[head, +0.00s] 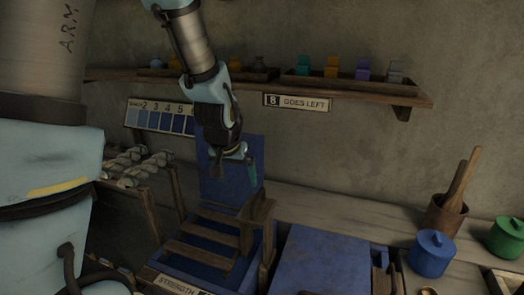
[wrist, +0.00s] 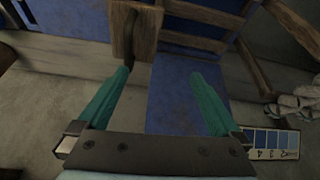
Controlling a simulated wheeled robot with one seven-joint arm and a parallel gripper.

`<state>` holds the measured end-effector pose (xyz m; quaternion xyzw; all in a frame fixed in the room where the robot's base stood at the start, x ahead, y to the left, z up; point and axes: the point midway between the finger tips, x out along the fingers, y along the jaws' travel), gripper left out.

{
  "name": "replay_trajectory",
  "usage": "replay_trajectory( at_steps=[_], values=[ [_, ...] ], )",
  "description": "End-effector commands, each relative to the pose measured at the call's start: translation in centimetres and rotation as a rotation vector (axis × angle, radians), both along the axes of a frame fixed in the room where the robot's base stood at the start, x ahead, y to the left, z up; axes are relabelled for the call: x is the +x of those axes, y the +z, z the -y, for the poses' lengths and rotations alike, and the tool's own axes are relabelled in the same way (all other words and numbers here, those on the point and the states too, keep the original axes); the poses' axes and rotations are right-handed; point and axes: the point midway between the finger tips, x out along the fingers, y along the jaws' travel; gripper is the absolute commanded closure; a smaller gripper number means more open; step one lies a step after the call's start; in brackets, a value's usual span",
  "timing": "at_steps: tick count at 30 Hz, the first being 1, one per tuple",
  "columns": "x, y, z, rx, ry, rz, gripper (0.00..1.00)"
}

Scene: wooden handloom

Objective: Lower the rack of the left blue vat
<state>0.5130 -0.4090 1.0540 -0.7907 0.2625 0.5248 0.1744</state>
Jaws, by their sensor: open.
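The left blue vat (head: 178,258) stands open, with its blue lid (head: 230,172) upright at the back. Its wooden slatted rack (head: 205,245) shows above the vat's front part, with a wooden upright and block (head: 258,210) at its right side. My gripper (head: 240,172) hangs in front of the lid, above and behind the rack. In the wrist view my gripper (wrist: 161,76) is open, with two teal fingers apart and nothing held between them. A wooden block (wrist: 128,32) lies just beyond the left fingertip. I cannot tell whether they touch. Slats (wrist: 205,14) show at the top.
A second blue vat with a flat closed top (head: 318,262) stands to the right. Yarn skeins (head: 135,165) hang on a wooden frame at left. A shelf (head: 400,94) with a sign crosses the wall above. A blue pot (head: 431,254) and green pot (head: 507,238) stand at right.

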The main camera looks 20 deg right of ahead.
Motion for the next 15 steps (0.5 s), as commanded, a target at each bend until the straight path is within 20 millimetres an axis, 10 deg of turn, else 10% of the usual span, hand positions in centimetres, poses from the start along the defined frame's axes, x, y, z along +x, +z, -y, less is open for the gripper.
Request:
replay_trajectory(
  at_steps=[6, 15],
  values=[
    [-1.3, 1.8, 5.4, -0.03, -0.105, 0.036, 0.0],
    [-1.4, -0.8, 5.6, -0.03, -0.111, 0.037, 0.0]
  ],
)
